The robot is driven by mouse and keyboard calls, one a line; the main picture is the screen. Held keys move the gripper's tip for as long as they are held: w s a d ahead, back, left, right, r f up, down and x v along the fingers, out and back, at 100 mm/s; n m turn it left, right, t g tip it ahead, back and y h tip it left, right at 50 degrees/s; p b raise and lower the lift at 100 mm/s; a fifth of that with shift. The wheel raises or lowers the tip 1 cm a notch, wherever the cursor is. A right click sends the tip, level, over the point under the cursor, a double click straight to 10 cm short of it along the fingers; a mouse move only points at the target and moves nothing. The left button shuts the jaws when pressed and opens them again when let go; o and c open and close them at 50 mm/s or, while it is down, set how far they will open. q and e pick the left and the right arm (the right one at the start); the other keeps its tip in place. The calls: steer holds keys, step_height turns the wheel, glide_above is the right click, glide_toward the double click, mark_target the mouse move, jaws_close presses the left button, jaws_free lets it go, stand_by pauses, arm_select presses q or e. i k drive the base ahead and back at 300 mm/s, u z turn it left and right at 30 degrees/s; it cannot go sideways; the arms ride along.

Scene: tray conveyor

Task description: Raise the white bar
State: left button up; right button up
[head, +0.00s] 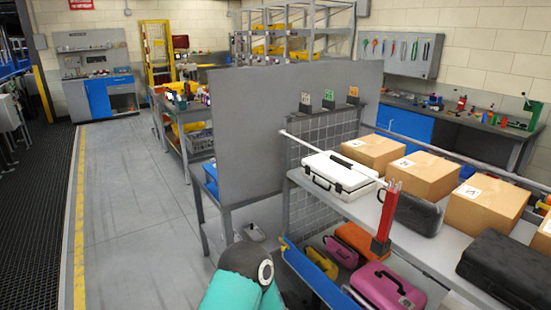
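The white bar (312,146) is a thin, straight rod in the middle right of the head view. Neither gripper is in view; only a teal and dark part of my arm shows at the bottom centre.
Several cardboard boxes (422,174) and dark cases (503,268) stand on the shelf right of the bar. Pink (388,290), orange and yellow cases lie below it. A tall grey panel (258,130) stands left of the bar. The floor (130,220) at left is clear.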

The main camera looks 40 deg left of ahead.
mark_target(349, 166)
steer(key=u, duration=0.75)
steer(key=k, duration=0.5)
steer(key=u, duration=0.2)
steer(key=i, duration=0.9)
